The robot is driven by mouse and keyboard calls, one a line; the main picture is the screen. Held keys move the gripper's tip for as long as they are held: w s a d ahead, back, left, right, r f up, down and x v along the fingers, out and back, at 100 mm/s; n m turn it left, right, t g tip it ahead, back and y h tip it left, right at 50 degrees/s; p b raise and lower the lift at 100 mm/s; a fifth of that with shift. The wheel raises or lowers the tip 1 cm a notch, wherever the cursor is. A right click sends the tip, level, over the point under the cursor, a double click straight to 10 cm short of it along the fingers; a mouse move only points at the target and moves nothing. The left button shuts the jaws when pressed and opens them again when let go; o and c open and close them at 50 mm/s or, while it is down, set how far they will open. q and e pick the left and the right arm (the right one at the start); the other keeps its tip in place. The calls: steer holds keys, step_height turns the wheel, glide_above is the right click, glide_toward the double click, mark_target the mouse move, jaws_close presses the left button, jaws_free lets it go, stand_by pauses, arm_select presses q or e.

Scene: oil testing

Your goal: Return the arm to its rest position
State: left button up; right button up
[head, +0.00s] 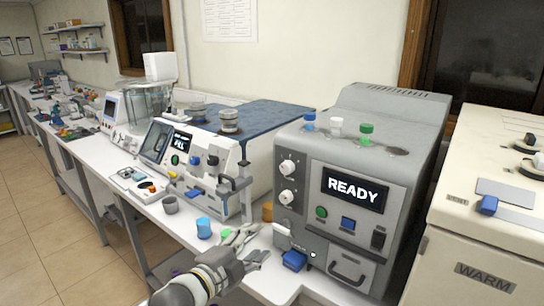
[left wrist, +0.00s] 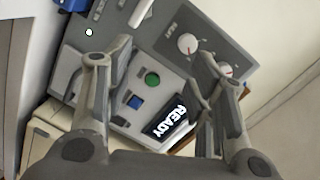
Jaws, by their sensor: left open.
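My left gripper (head: 248,246) is in the lower middle of the head view, in front of the grey machine (head: 320,163) whose screen reads READY. Its fingers are spread and nothing is between them. In the left wrist view the two fingers of my left gripper (left wrist: 165,75) stand apart. The machine's panel shows behind them, with a green button (left wrist: 152,79), a blue button (left wrist: 135,102) and white knobs (left wrist: 187,43). I cannot tell whether the gripper touches the machine. My right gripper is not in view.
A blue cup (head: 203,228) and a grey cup (head: 170,204) stand on the white bench near my gripper. A white instrument (head: 205,160) stands left of the grey machine. A cream machine marked WARM (head: 480,240) is at right. The floor (head: 60,225) at left is clear.

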arm_select(q)
steer(key=s+a+f+n+g+y, duration=0.35)
steer(key=s+a+f+n, duration=0.2)
steer(key=s+f, duration=0.4)
steer(key=s+a+f+n+g+y, duration=0.2)
steer(key=s+a+f+n+g, duration=0.35)
steer(key=s, duration=0.65)
steer(key=s+a+f+n+g+y, duration=0.2)
steer(key=s+a+f+n+y, duration=0.1)
steer(key=s+f+n, duration=0.55)
steer(key=s+f+m, duration=0.1)
steer(key=s+f, duration=0.1)
steer(key=f, duration=1.1)
steer(key=s+f+m, duration=0.1)
steer(key=s+f, duration=0.1)
steer(key=f, duration=1.1)
steer(key=s+a+f+g, duration=0.2)
steer(key=s+a+f, duration=0.1)
steer(key=s+f, duration=1.2)
steer(key=shift+s+a+f, duration=0.15)
steer(key=shift+s+f, duration=0.25)
steer(key=shift+s, duration=0.65)
